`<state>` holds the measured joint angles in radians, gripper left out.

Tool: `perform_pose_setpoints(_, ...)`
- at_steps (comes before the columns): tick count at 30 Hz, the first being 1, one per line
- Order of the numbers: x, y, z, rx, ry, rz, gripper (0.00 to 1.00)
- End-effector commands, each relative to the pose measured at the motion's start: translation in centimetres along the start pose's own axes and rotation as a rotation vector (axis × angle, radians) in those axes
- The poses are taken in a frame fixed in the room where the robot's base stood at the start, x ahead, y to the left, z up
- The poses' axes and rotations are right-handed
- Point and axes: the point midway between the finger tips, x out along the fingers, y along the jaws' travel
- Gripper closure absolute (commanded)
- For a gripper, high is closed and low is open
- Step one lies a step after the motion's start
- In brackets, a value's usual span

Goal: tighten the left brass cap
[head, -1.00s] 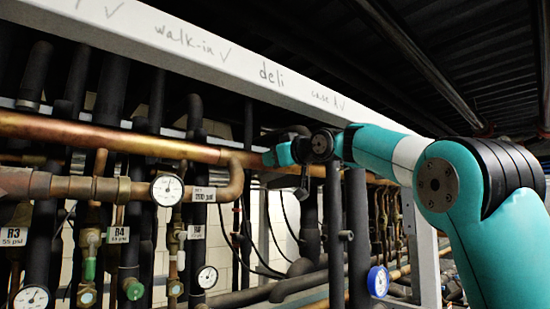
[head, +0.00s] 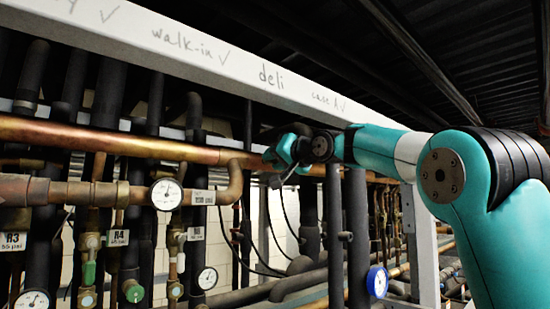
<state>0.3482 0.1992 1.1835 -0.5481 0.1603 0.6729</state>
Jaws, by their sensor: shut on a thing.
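My gripper (head: 281,177) is at the end of my teal arm, in front of the right end of the copper pipe. It is small and dark in the head view. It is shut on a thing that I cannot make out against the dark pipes. I cannot tell which is the left brass cap. My gripper is well right of and above these fittings.
A long copper pipe (head: 110,140) crosses the left half, with a white gauge (head: 166,194) below it. Black vertical pipes (head: 357,235) and a blue-rimmed gauge (head: 377,281) stand below my arm. A white beam (head: 190,50) with handwriting runs overhead.

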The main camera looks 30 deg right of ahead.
Motion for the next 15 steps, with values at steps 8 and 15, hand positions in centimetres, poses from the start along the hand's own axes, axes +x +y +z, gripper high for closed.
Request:
perform_pose_setpoints(8, 0.06, 0.12, 0.19, 0.094, -0.005, 0.002, 0.93)
perform_pose_setpoints(15, 0.07, 0.14, 0.21, 0.115, -0.005, 0.002, 0.93)
